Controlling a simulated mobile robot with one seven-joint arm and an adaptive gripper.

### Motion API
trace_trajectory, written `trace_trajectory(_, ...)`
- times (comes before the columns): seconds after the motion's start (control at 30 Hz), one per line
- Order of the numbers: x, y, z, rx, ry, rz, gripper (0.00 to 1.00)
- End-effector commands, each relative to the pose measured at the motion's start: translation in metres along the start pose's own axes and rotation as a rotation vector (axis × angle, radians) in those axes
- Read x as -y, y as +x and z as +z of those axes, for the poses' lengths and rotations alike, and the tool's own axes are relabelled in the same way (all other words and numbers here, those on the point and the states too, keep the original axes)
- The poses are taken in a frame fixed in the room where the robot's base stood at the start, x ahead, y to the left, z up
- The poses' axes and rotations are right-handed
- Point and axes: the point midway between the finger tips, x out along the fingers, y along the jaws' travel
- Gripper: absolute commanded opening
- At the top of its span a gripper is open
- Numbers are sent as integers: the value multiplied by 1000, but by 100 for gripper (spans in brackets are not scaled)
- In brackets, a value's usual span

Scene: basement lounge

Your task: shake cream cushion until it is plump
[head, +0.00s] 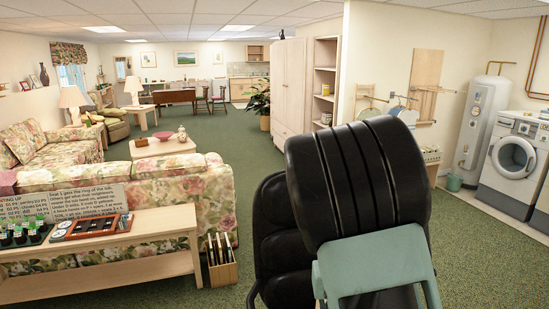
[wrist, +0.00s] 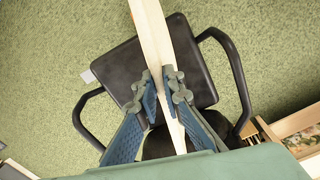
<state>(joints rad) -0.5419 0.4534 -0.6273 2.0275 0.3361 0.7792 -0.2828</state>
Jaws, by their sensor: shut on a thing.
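My gripper (wrist: 161,87) shows in the wrist view, its two blue-grey fingers closed on either side of a long cream thing, which I take to be the cream cushion (wrist: 152,35) seen edge-on. It looks like a narrow cream strip running from the top edge of the view down between the fingers. It is held above a black chair (wrist: 146,82) with armrests; I cannot tell whether it touches the seat. Its lower end and its plumpness are hidden. In the head view my arm covers the gripper and the cushion.
The black chair (head: 283,247) is partly behind my arm in the head view. A wooden console table (head: 150,226) with game boards, a floral sofa (head: 195,190) and a small crate (head: 222,274) stand left. A washer (head: 515,158) stands right. Green carpet is open between.

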Motion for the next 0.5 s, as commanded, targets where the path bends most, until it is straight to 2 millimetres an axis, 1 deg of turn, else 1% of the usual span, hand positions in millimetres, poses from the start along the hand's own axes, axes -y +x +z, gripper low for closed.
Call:
trace_trajectory(0.17,0,-2,-1,-2,0,-1,0)
trace_trajectory(0.23,0,-32,-3,-13,-2,-5,0)
trace_trajectory(0.27,0,-43,-2,-12,-3,-6,0)
trace_trajectory(0.3,-1,-49,-1,-8,-2,-3,0)
trace_trajectory(0.33,-1,-45,0,-1,-1,-1,0)
trace_trajectory(0.37,-1,-33,2,7,0,2,0)
trace_trajectory(0.4,-2,-12,4,13,2,6,0)
trace_trajectory(0.43,-1,-3,3,11,2,5,0)
trace_trajectory(0.47,-1,2,2,8,3,3,0)
trace_trajectory(0.5,0,-1,0,0,1,1,0)
